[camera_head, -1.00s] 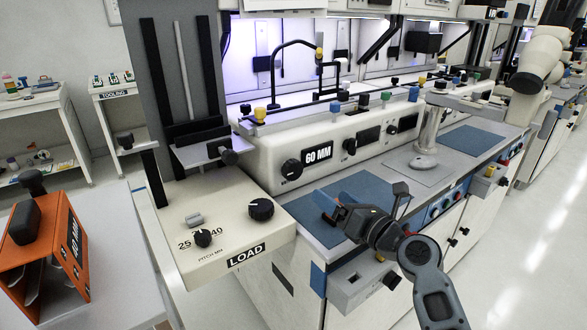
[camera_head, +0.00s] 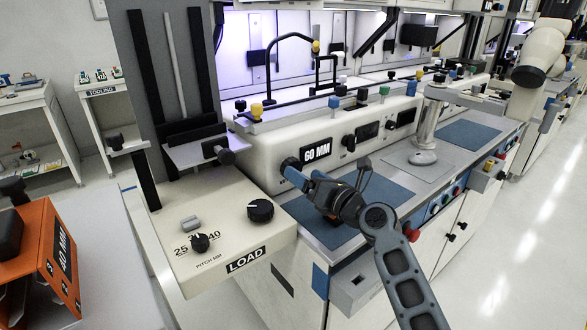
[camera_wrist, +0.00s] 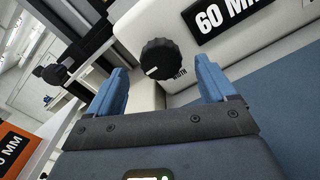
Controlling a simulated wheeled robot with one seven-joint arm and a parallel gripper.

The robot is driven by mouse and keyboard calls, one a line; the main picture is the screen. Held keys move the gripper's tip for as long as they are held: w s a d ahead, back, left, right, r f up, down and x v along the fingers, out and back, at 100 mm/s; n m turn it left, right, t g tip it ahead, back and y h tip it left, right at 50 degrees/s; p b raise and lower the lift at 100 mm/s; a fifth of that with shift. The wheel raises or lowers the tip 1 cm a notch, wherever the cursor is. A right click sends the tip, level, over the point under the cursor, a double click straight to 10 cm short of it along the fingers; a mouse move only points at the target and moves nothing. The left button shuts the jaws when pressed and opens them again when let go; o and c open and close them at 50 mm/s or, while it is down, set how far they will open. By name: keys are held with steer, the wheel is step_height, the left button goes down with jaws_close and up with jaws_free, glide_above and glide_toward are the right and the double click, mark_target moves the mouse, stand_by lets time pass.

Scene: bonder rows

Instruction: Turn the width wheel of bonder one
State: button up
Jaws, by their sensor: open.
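The width wheel (camera_wrist: 161,59) is a black ribbed knob with a white mark on the cream front face of bonder one, beside the 60 MM label (camera_head: 317,153). My gripper (camera_wrist: 160,82) has two blue fingers, spread apart and empty. In the wrist view the wheel lies ahead, between the lines of the two fingers, and looks apart from both. In the head view my gripper (camera_head: 292,172) overlaps the wheel and hides part of it, so contact cannot be told there.
The LOAD panel (camera_head: 231,230) with a large black knob (camera_head: 260,210) and a pitch knob (camera_head: 200,242) lies left of my gripper. A blue mat (camera_head: 385,190) lies below it. An orange 40 MM magazine (camera_head: 50,262) stands at lower left.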

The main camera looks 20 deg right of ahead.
steer(key=shift+x, duration=2.75)
steer(key=shift+c, duration=0.2)
steer(key=c, duration=0.9)
